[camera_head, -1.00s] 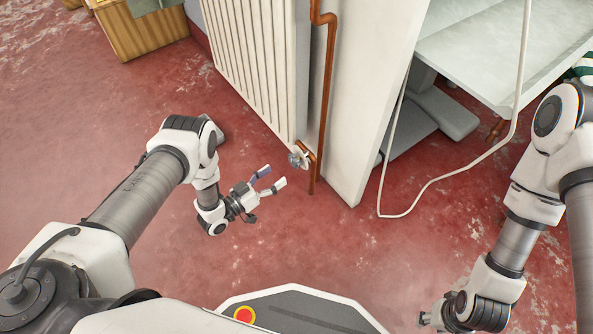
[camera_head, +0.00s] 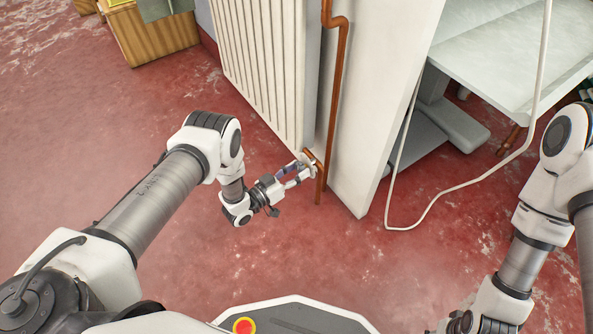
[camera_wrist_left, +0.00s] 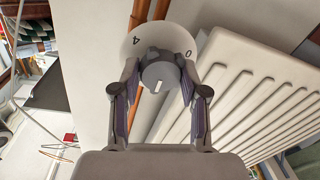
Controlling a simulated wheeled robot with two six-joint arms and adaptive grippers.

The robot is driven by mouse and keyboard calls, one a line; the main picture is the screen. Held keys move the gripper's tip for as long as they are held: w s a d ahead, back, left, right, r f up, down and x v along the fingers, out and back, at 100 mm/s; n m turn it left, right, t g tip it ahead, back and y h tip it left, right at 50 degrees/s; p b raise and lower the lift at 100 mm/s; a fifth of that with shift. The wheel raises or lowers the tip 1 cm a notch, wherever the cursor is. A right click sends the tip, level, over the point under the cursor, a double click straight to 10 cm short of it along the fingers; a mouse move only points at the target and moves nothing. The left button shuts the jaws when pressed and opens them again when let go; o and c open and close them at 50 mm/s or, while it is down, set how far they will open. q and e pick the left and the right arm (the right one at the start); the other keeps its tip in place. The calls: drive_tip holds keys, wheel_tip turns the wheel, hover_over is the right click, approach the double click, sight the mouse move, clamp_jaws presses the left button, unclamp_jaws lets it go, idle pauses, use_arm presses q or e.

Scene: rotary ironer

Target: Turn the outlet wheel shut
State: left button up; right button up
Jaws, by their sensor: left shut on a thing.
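The outlet wheel is a grey knob (camera_wrist_left: 160,74) with a white mark, in front of a round white dial (camera_wrist_left: 152,33) lettered 4 and 0. The dial is at the lower corner of the white radiator (camera_head: 262,65), by a copper pipe (camera_head: 338,80). My left gripper (camera_head: 301,170) is at the wheel. In the left wrist view its two fingers lie on either side of the knob, shut on it. In the head view the fingers largely hide the wheel. My right gripper (camera_head: 458,323) is only partly in view at the bottom edge, and its jaws cannot be made out.
A white panel (camera_head: 385,95) stands right of the pipe. A white cable (camera_head: 470,184) hangs and loops onto the red floor (camera_head: 300,255) at the right. A grey-white table (camera_head: 505,65) is at back right, a wooden box (camera_head: 152,38) at back left.

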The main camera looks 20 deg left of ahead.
use_arm(q)
drive_tip(key=shift+n, duration=0.4)
drive_tip(key=n, duration=0.5)
drive_tip(key=shift+a, duration=0.1)
drive_tip(key=n+g, duration=0.1)
drive_tip(key=n, duration=0.4)
drive_tip(key=shift+w+b, duration=0.1)
drive_tip(key=shift+b, duration=0.2)
drive_tip(key=n, duration=0.3)
drive_tip(key=n+b, duration=0.1)
drive_tip(key=n, duration=0.2)
drive_tip(key=shift+f+g+h, duration=0.1)
drive_tip(key=shift+g+h, duration=0.2)
drive_tip(key=n+b, duration=0.2)
drive_tip(key=n, duration=0.3)
drive_tip(key=shift+n+h, duration=0.3)
drive_tip(key=shift+g, duration=0.3)
drive_tip(key=o, duration=1.1)
